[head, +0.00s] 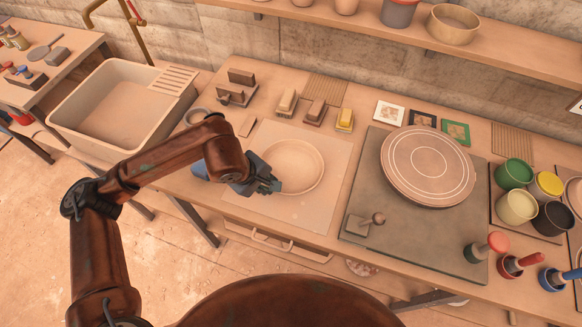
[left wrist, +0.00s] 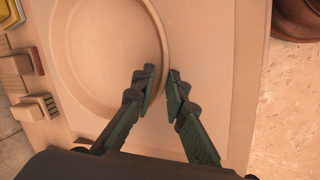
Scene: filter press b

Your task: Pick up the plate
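The plate (head: 293,165) is a round, shallow, cream dish with a raised rim. It lies flat on a pale square board on the workbench. My left gripper (head: 272,186) is at the plate's left front edge in the head view, pointing down. In the left wrist view the plate (left wrist: 108,45) fills the upper left. There the fingertips of my left gripper (left wrist: 162,73) sit on either side of the rim, with a narrow gap showing between them. Contact with the rim cannot be made out. My right gripper is not in view.
A grey mat with a round ringed disc (head: 428,165) and a small knobbed tool (head: 373,222) lies to the right. Paint pots (head: 515,173) stand beyond it. Stamps and blocks (head: 287,102) line the back. A sink (head: 120,100) is at the left, a shelf (head: 500,60) above.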

